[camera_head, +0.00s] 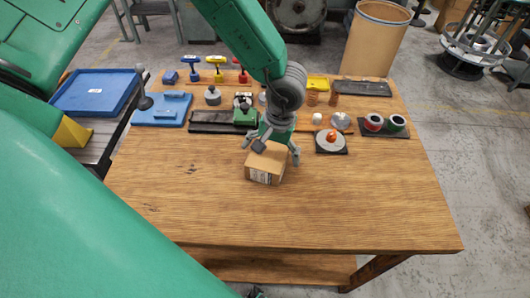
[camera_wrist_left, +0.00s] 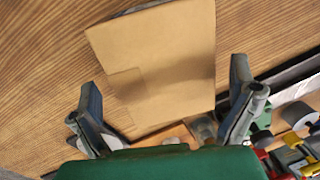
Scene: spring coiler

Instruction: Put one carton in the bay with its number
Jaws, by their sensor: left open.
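One brown carton (camera_head: 264,166) sits on the wooden table near its middle, with a printed label on its near side too small to read. My left gripper (camera_head: 271,146) points down over the carton, its fingers spread around the far part of it. In the left wrist view the carton (camera_wrist_left: 160,55) lies between and beyond the two open fingers (camera_wrist_left: 166,85), and I cannot tell whether they touch it. A blue tray (camera_head: 68,106) with a small unreadable white label stands left of the table. No bay number can be read. My right gripper does not show.
Tools and parts line the back of the wooden table (camera_head: 330,210): a blue fixture (camera_head: 161,110), a black tray (camera_head: 205,128), a disc on a dark plate (camera_head: 331,141), and red and green spools (camera_head: 385,124). The front of the table is clear.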

